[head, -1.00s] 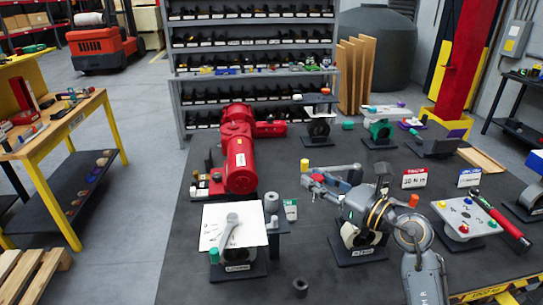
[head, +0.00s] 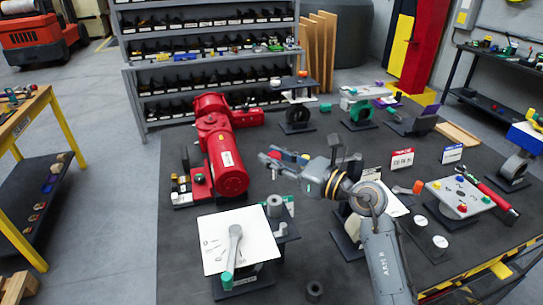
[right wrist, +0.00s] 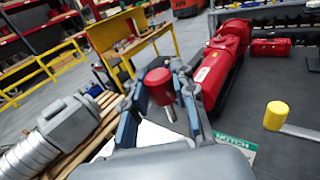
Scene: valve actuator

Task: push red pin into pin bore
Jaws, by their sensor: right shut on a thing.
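My right gripper (head: 268,162) is above the bench, to the right of the red actuator. In the right wrist view it (right wrist: 158,92) is shut on the red pin (right wrist: 159,86), a round red head with a thin metal shank pointing down. The pin is hard to make out in the head view. The white dial plate (head: 257,234) with a grey lever (head: 235,240) ending in green stands on a valve at the front, nearer than the gripper. I cannot make out which hole is the pin bore. My left gripper is not in view.
The large red actuator (head: 225,170) lies left of my gripper; its red body also shows in the right wrist view (right wrist: 218,65). A yellow-headed hammer (right wrist: 276,115) lies to the right there. A grey plate with coloured pegs (head: 450,205) stands at the bench's right.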

